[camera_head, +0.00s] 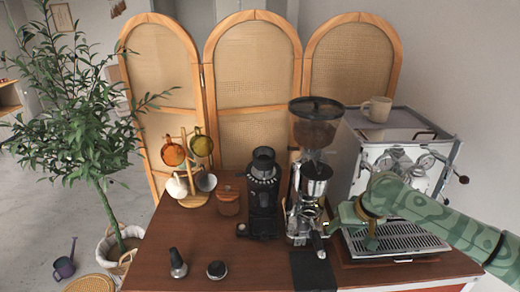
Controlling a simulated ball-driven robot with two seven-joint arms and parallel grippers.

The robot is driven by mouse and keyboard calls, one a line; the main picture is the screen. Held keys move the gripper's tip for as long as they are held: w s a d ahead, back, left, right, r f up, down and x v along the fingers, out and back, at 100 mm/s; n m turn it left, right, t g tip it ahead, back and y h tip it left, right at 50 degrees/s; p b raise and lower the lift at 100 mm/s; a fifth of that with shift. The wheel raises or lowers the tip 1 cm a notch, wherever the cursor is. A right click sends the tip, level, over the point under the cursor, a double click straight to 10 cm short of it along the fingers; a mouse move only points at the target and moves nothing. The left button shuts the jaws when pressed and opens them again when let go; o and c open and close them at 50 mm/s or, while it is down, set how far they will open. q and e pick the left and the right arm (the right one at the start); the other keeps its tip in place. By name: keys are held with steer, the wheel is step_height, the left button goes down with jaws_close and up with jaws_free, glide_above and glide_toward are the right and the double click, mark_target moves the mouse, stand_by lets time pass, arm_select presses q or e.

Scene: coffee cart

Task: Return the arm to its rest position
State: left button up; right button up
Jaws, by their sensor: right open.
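My right arm (440,222), green and patterned, comes in from the right edge and crosses in front of the espresso machine (397,160). My right gripper (341,222) is open at the end of it, between the coffee grinder (313,180) and the machine's drip tray (405,241). I see nothing held in it, though its fingers show small. A black handle (319,245) sticks out toward me below the grinder's outlet, just left of the gripper. I cannot tell whether they touch. My left gripper is out of view.
A wooden cart top (220,250) carries a smaller black grinder (264,190), a mug stand (185,165), a tamper (178,263), a round black tool (216,269) and a black mat (313,271). A beige cup (377,109) stands on the machine. A plant and folding screen stand beyond.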

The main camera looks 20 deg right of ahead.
steer(key=s+a+f+n+t, duration=0.1)
steer(key=s+a+f+n, duration=0.3)
steer(key=a, duration=0.3)
steer(key=s+a+f+n+t, duration=0.1)
steer(key=s+a+f+n, duration=0.25)
steer(key=s+a, duration=0.2)
steer(key=s+d+r+n+h, duration=0.1)
steer(key=s+d+r+h, duration=0.15)
steer(key=s, duration=0.45)
steer(key=s+d+r+n+h, duration=0.1)
steer(key=s+d+h, duration=0.3)
steer(key=s, duration=0.2)
steer(key=s+a+f+g+y+b, duration=0.1)
steer(key=a+f+y+b, duration=0.15)
steer(key=f, duration=1.35)
steer(key=s+a+f+g+y+b, duration=0.15)
steer(key=f+b, duration=0.25)
steer(key=f, duration=1.1)
steer(key=s+f+m+g+y+b, duration=0.1)
steer(key=s+f+m+g+b, duration=0.2)
steer(key=s+f, duration=1.8)
step_height(320, 180, down, 2)
steer(key=shift+a+b, duration=0.3)
steer(key=shift+b, duration=0.8)
